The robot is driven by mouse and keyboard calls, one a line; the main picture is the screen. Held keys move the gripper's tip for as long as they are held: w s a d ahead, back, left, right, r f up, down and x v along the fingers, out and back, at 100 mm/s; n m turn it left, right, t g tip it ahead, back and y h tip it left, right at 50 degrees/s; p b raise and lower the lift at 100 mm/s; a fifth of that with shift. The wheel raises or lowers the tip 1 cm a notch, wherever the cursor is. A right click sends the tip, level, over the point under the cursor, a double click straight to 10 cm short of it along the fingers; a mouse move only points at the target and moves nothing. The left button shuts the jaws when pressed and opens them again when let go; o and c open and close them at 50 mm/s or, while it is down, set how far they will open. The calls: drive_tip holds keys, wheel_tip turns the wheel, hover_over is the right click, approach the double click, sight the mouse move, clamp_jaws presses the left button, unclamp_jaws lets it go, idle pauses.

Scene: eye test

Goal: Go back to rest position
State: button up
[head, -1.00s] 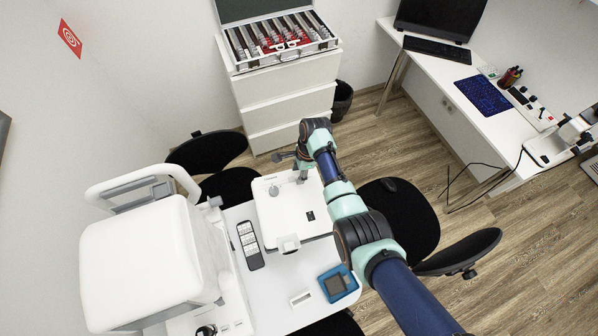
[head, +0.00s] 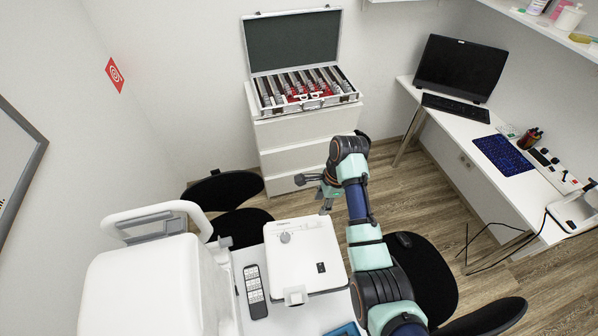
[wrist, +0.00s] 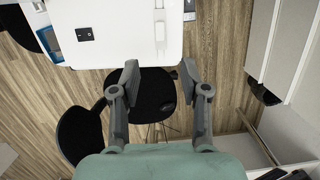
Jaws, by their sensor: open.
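My gripper (head: 315,194) shows in the head view at the end of my teal and dark blue arm. It is in the air near the far edge of a white device (head: 303,262). In the wrist view my gripper (wrist: 158,76) has its two grey fingers spread apart with nothing between them. Beyond the fingers are a black chair seat and the wooden floor. The white device (wrist: 120,38) also shows at the top of the wrist view.
A dark remote (head: 256,291) lies left of the device. A large white machine (head: 150,285) stands at the left. Black chairs (head: 425,280) flank the table. An open lens case (head: 305,100) sits on white drawers (head: 293,148). A desk (head: 525,185) with a monitor (head: 460,68) stands at the right.

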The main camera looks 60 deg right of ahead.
drive_tip(key=w+a+r+n+t+h+p, duration=0.1)
drive_tip(key=w+a+r+n+t+p, duration=0.1)
drive_tip(key=w+a+r+n, duration=0.45)
drive_tip(key=w+a+r+n+t+h+p, duration=0.1)
drive_tip(key=w+a+r+n+p, duration=0.2)
drive_tip(key=a, duration=0.6)
drive_tip(key=w+a+r+n+t+h+p, duration=0.1)
drive_tip(key=w+a+r+n+t+p, duration=0.1)
drive_tip(key=w+a+r+n, duration=0.45)
drive_tip(key=s+a+r+n+t+p, duration=0.1)
drive_tip(key=s+a+r+n+t, duration=0.2)
drive_tip(key=a+r+n, duration=0.3)
drive_tip(key=s+a+r+n+t+y+p, duration=0.1)
drive_tip(key=a+r+n, duration=0.5)
drive_tip(key=a, duration=0.8)
drive_tip(key=shift+s+a+r+n+t+y+p, duration=0.3)
drive_tip(key=shift+s+a+r+t+p, duration=0.15)
drive_tip(key=shift+s+r+t, duration=0.55)
drive_tip(key=shift+s+d+f, duration=0.1)
drive_tip(key=shift+f, duration=0.1)
